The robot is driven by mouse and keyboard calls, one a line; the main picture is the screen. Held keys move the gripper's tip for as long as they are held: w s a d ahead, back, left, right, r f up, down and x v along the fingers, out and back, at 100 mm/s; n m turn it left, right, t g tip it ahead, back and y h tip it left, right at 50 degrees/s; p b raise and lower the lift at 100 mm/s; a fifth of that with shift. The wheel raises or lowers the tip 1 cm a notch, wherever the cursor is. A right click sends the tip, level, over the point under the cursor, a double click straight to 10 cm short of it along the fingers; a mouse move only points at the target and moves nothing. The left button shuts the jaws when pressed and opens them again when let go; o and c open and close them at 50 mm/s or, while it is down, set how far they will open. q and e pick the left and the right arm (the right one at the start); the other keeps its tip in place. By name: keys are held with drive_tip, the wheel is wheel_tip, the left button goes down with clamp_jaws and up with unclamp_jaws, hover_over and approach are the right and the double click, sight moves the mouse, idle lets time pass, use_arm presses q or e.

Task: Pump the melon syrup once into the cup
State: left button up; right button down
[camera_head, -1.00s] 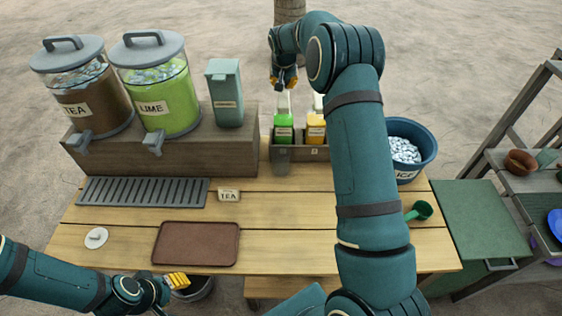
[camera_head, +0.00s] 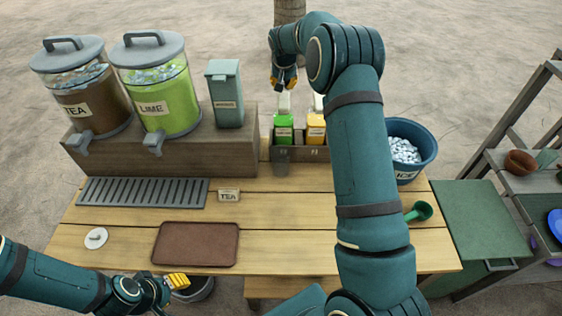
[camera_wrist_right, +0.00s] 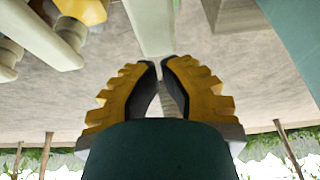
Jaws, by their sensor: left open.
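The green melon syrup bottle (camera_head: 284,130) stands in the wooden rack, with a pale pump head (camera_head: 284,103) on top. The clear cup (camera_head: 282,165) stands on the table just in front of it. My right gripper (camera_head: 285,84) is directly above this pump, fingers pointing down. In the right wrist view its two yellow fingers (camera_wrist_right: 160,62) come together at the tips with nothing between them, and a pale pump part (camera_wrist_right: 151,25) lies just beyond them. Whether they touch it is unclear. My left gripper (camera_head: 178,281) is open and empty at the table's front edge.
A yellow syrup bottle (camera_head: 316,130) stands right beside the green one, partly behind my right arm. An ice bucket (camera_head: 420,165) and green scoop (camera_head: 420,211) are to the right. A brown tray (camera_head: 196,244) and drip grate (camera_head: 142,192) lie at left. The table's middle is clear.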

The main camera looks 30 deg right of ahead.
sight(284, 95)
drive_tip(key=shift+f, duration=0.15)
drive_tip(key=shift+f+b, duration=1.5)
drive_tip(key=shift+f, duration=0.8)
drive_tip(key=shift+r, duration=0.1)
drive_tip(key=shift+r+p, duration=1.5)
drive_tip(key=shift+r, duration=0.85)
wheel_tip(284, 95, up, 6)
drive_tip(key=p, duration=0.4)
